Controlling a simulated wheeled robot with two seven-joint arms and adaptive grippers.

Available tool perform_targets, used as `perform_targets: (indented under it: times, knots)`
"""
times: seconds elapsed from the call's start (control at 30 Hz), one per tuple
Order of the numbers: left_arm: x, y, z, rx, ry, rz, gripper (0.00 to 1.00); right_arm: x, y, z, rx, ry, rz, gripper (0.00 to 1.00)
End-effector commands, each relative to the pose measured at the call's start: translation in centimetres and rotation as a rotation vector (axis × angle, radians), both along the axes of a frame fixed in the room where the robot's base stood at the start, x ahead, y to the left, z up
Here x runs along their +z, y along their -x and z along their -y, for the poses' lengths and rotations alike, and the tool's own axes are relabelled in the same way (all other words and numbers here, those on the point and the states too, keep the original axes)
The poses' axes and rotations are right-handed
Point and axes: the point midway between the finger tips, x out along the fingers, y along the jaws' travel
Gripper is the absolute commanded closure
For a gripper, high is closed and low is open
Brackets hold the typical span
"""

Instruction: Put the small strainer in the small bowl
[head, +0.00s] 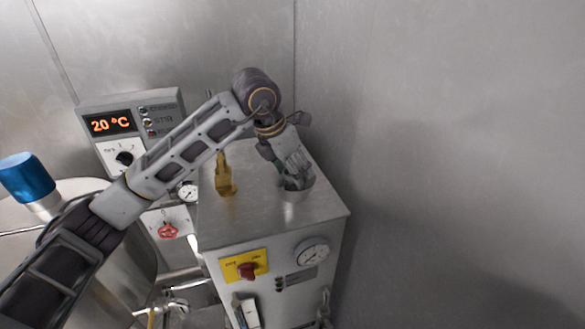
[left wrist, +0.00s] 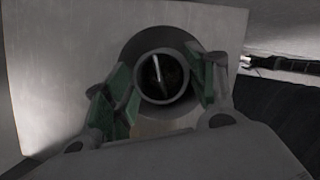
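The small strainer (left wrist: 140,89) is a grey round tube with a dark opening in the left wrist view. The small bowl (head: 297,194) stands on top of the metal cabinet, under my left gripper (head: 294,180); its dark round inside surrounds the strainer in the left wrist view. My left gripper (left wrist: 164,84) points down with its green-padded fingers on both sides of the strainer, seemingly touching it. I cannot tell whether the strainer rests on the bowl's bottom. My right gripper is not in view.
A brass fitting (head: 224,180) stands on the cabinet top (head: 245,222) left of the bowl. A control panel (head: 127,126) reading 20 °C is behind my left arm. A tank with a blue cap (head: 27,178) is at the left. A steel wall (head: 430,130) closes the right side.

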Motion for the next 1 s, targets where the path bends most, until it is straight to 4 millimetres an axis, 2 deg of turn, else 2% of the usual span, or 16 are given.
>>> perform_targets:
  times: [0.03,0.1,0.67,1.0]
  knots:
    - [0.1,0.0,0.0,0.0,0.0,0.0,0.33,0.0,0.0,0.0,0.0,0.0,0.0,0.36]
    - [0.1,0.0,0.0,0.0,0.0,0.0,0.26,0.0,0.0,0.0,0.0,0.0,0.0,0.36]
    - [0.4,0.0,0.0,0.0,0.0,0.0,0.26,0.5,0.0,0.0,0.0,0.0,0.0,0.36]
    - [4.1,0.9,-1.2,0.001,0.001,0.003,0.26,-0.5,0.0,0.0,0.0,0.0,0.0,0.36]
